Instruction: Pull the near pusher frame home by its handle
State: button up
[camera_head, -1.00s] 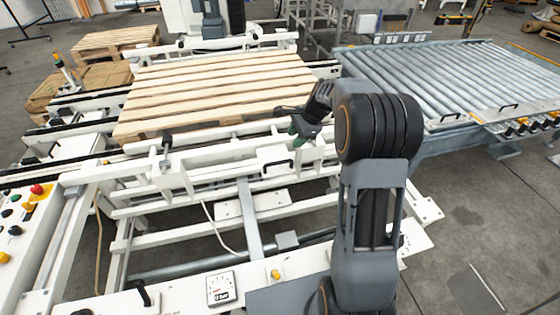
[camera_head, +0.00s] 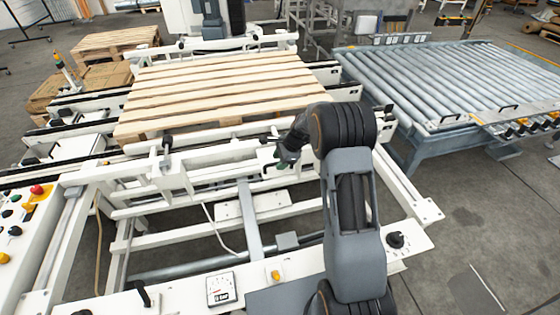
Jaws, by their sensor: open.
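The near pusher frame (camera_head: 213,176) is a white beam in front of the wooden pallet, running left to right. Its black handle (camera_head: 268,170) is on its front face, right of centre, and is partly covered by my gripper. My gripper (camera_head: 281,164) is at the handle's right part, with its fingers pointing down and left. It is open. I cannot tell whether the handle lies between the fingers or whether they touch it.
The wooden pallet (camera_head: 220,90) lies behind the pusher frame. A grey roller conveyor (camera_head: 440,80) stands at the right. A control panel (camera_head: 25,225) with coloured buttons is at the left. White rails with a gauge (camera_head: 221,289) cross the foreground.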

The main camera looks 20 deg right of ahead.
jog(key=shift+a+f, duration=0.1)
jog(key=shift+f, duration=0.15)
grip_shut()
dwell(0.3)
